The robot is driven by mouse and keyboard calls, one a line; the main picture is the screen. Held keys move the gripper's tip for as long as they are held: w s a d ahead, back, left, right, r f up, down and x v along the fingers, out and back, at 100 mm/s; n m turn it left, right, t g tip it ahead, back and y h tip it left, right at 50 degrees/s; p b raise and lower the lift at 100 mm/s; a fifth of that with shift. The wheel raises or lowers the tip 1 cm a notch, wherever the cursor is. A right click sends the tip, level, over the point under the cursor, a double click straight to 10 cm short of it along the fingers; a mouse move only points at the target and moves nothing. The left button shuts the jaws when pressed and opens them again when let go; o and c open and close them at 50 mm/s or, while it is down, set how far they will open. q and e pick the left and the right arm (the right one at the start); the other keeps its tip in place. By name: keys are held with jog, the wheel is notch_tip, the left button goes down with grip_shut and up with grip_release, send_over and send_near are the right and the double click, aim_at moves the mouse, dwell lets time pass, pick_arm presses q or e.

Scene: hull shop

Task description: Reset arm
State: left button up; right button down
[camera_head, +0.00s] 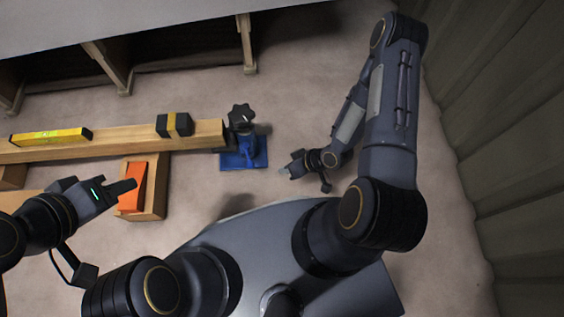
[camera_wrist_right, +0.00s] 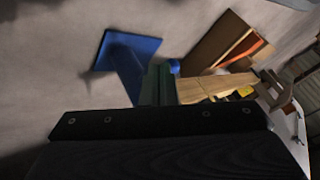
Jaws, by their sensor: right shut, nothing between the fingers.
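My right gripper (camera_head: 286,171) is at the end of my folded right arm, low over the floor to the right of the blue stand. Its fingers are together with nothing between them; they also show in the right wrist view (camera_wrist_right: 158,86). My left gripper (camera_head: 124,190) is at the lower left, its tip close to the orange wedge (camera_head: 133,187) in the picture. Whether it touches the wedge, or how far its fingers are apart, I cannot tell.
A wooden beam (camera_head: 117,136) carries a yellow level (camera_head: 50,136) and a dark block with an orange band (camera_head: 174,124). Its right end meets a blue stand (camera_head: 243,158) with a black knob (camera_head: 241,115). A corrugated wall (camera_head: 520,130) stands at right.

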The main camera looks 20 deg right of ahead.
jog(key=shift+s+d+r, duration=0.15)
jog(key=shift+s+r, duration=0.3)
jog(key=shift+r, duration=0.05)
jog(key=w+d+r+m+h, duration=0.1)
jog(key=w+d+r+h, duration=0.2)
jog(key=d+r, duration=0.5)
jog(key=w+d+r+m+h, duration=0.15)
jog(key=w+d+r, duration=0.25)
jog(key=r, duration=0.8)
jog(key=s+a+r+m+t+y, duration=0.1)
jog(key=s+a+r, duration=0.2)
jog(key=s+r, duration=0.55)
jog(key=s+a+r+m+t+y, duration=0.1)
jog(key=s+a+r+m, duration=0.15)
jog(key=s+r, duration=0.6)
notch_tip(320, 180, up, 35)
jog(key=w+p, duration=0.2)
jog(key=p, duration=3.2)
jog(key=shift+r+n+h, duration=0.15)
jog(key=shift+n+h, duration=0.2)
jog(key=shift+n, duration=0.05)
